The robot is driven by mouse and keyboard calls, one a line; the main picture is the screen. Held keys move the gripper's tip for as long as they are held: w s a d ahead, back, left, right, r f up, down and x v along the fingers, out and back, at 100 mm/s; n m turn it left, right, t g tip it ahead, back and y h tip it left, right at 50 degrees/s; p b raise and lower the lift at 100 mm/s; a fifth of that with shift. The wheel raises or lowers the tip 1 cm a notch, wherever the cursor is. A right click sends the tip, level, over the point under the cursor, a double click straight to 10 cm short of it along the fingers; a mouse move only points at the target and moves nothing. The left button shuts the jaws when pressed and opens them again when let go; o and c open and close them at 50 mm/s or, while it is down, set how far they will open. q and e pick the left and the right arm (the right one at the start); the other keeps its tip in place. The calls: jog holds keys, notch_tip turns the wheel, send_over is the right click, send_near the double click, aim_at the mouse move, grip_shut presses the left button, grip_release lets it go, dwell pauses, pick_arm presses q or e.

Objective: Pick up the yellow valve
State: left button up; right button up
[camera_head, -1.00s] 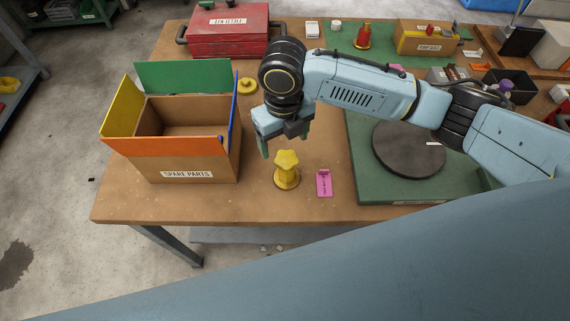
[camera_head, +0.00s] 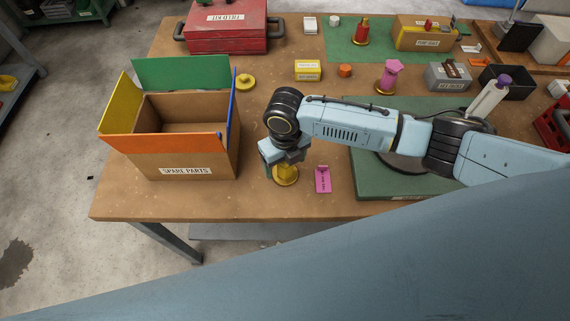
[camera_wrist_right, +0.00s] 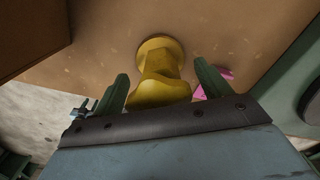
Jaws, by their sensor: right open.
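The yellow valve (camera_head: 286,177) stands upright on the wooden table, to the right of the spare parts box. In the head view my right gripper (camera_head: 279,165) is right over it and hides its star-shaped top. In the right wrist view the valve (camera_wrist_right: 160,75) lies between the two green fingers of the gripper (camera_wrist_right: 158,88), which are open with one on each side. A gap shows between the valve and the right finger. My left gripper is not in view.
The open spare parts box (camera_head: 190,158) stands to the left. A green board with a dark round disc (camera_head: 400,162) is farther right.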

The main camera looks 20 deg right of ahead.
jog(key=c, duration=1.3)
notch_tip(320, 180, up, 10)
jog(key=shift+r, duration=0.1)
jog(key=m, duration=0.3)
jog(key=d+m+b, duration=0.1)
jog(key=shift+w+d+r+m, duration=0.1)
jog(key=shift+w+m, duration=0.25)
jog(key=shift+m, duration=0.05)
jog(key=m, duration=0.1)
jog(key=d+m, duration=0.1)
jog(key=m, duration=0.1)
jog(key=m+b, duration=0.1)
jog(key=m, duration=0.1)
jog(key=shift+w+d+r, duration=0.15)
jog(key=shift+w+r, duration=0.05)
jog(key=shift+r, duration=0.1)
jog(key=d+r+m+b, duration=0.1)
jog(key=d+m+b, duration=0.1)
jog(key=m, duration=1.2)
jog(key=d+r+m+b, duration=0.2)
jog(key=d+m+b, duration=0.1)
jog(key=m, duration=1.2)
jog(key=shift+w+d+r, duration=0.3)
jog(key=shift+w+d, duration=0.1)
jog(key=shift+d, duration=0.15)
